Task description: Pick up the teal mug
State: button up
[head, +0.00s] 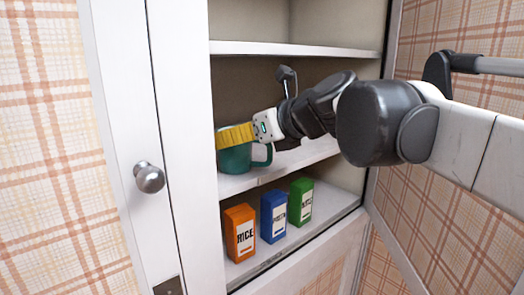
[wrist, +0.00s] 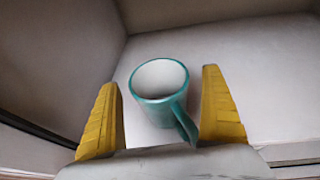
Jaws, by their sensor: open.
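The teal mug (head: 236,160) stands upright on the middle shelf of the white cabinet, near its left side, with its handle toward the right. In the wrist view the mug (wrist: 160,85) is empty, white inside, and its handle points toward the camera and slightly right. My gripper (head: 235,135) is open, with yellow fingers at the height of the mug's upper part. In the wrist view my gripper (wrist: 165,110) has one finger on each side of the mug, with gaps between. The head view partly hides the mug's rim behind the yellow finger.
On the shelf below stand an orange rice box (head: 239,232), a blue box (head: 273,216) and a green box (head: 300,201). An upper shelf (head: 290,48) lies above my gripper. The cabinet door (head: 115,120) with a round knob (head: 149,177) is at the left.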

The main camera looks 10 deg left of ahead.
jog(key=shift+s+d, duration=0.1)
jog(key=c, duration=1.5)
jog(key=shift+r, duration=0.1)
